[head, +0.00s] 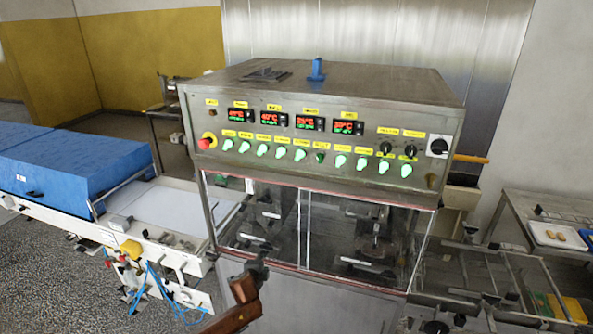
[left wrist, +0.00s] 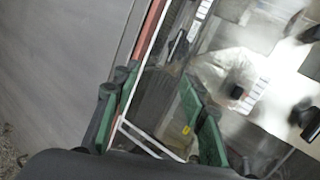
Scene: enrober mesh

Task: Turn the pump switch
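The control panel (head: 315,128) of a steel machine faces me in the head view. It carries a row of green-lit knob switches (head: 300,155) under yellow labels. The labels are too small to read, so I cannot tell which one is the pump switch. My left gripper (head: 258,268) is below the panel, in front of the machine's lower edge, apart from the switches. In the left wrist view its two green-padded fingers (left wrist: 158,85) stand apart with nothing held between them. My right gripper is not in view.
Black knobs (head: 386,147), a larger black rotary switch (head: 438,146) and a red emergency button (head: 207,141) share the panel. Clear guard panels (head: 330,232) lie below it. A conveyor with a blue cover (head: 85,165) stands left, and a table with a white tray (head: 540,238) right.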

